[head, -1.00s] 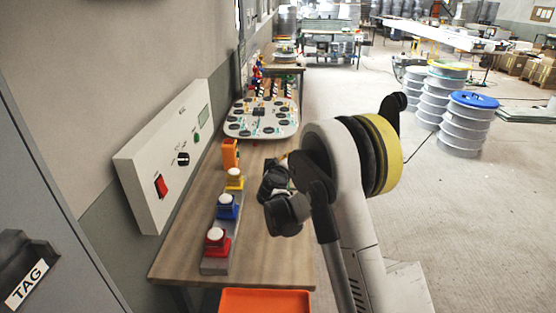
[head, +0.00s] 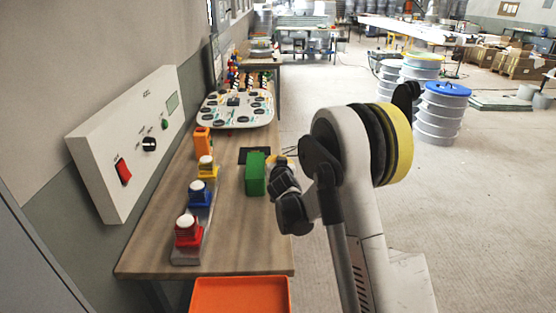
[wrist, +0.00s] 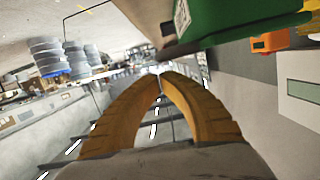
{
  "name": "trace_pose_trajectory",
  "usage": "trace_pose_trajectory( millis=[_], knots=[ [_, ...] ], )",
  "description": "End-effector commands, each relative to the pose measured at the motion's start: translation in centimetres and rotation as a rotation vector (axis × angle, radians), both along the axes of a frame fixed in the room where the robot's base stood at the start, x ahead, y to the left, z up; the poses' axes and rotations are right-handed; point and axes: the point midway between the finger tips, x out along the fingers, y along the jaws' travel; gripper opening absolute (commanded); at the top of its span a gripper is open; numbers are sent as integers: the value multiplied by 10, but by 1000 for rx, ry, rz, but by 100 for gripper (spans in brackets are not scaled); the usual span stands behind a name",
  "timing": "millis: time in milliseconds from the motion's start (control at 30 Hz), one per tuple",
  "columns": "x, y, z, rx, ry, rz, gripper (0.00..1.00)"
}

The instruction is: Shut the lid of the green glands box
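The green glands box (head: 255,175) stands on the wooden table, right of the row of coloured buttons. In the wrist view the green box (wrist: 240,18) is cut off by the top edge, above and right of my fingers. Whether its lid is open is too small to tell. My gripper (head: 279,160) is just right of the box at the table's right edge, partly hidden by its own dark links. In the wrist view my gripper's (wrist: 160,75) two yellow fingers meet at their tips, with nothing between them.
Red (head: 188,232), blue (head: 201,194) and yellow (head: 207,167) buttons line the table's left side, with an orange block (head: 202,141) behind. A white switch panel (head: 125,145) is on the wall. An orange bin (head: 240,296) is in front.

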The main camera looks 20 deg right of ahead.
Motion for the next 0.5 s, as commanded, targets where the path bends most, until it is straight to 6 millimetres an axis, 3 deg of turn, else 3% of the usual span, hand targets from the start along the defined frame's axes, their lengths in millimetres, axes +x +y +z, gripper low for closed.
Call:
trace_pose_trajectory(
  millis=[500],
  knots=[
    [0,2,-10,-3,2,0,0]
  ],
)
